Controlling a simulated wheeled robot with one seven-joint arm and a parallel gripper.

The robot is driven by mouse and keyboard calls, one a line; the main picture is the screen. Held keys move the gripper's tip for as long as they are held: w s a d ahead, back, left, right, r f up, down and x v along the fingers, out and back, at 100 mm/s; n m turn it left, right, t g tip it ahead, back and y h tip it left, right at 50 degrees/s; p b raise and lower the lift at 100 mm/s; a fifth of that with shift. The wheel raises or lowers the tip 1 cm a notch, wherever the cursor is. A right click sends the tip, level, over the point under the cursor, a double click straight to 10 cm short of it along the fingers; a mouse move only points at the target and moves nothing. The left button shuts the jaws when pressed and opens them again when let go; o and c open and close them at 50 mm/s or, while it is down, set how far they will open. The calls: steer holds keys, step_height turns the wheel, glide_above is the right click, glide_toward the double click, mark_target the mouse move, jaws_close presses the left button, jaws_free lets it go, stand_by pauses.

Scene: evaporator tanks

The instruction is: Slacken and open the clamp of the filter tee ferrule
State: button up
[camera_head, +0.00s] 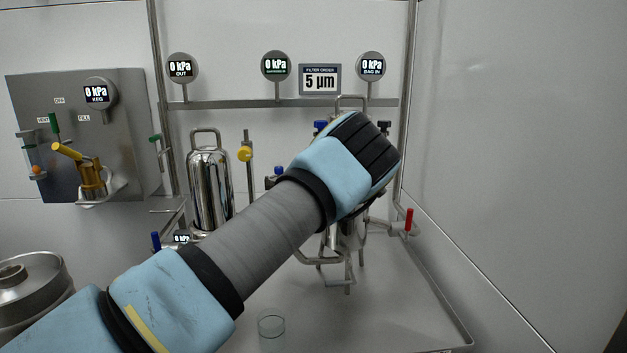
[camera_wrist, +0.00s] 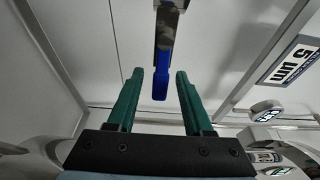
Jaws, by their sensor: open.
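In the wrist view my gripper (camera_wrist: 160,74) has two green fingers, spread apart with a gap between them. A blue handle (camera_wrist: 161,83) on a metal fitting (camera_wrist: 167,22) shows in that gap, its end near the fingertips. Whether it touches a finger, and whether it belongs to the filter tee clamp, I cannot tell. In the head view my arm hides the gripper and most of the steel filter assembly (camera_head: 350,101). A blue knob (camera_head: 320,127) and a black knob (camera_head: 384,126) show on either side of my wrist. The clamp's ferrule is not clearly visible.
A steel vessel (camera_head: 210,190) stands left of my arm. A red-handled valve (camera_head: 408,220) is at the right. A glass dish (camera_head: 270,325) sits on the steel tray (camera_head: 400,315). Gauges and a "5 µm" sign (camera_head: 320,79) line the rail. The right wall is bare.

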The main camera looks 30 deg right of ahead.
steer(key=shift+x, duration=1.3)
jaws_close()
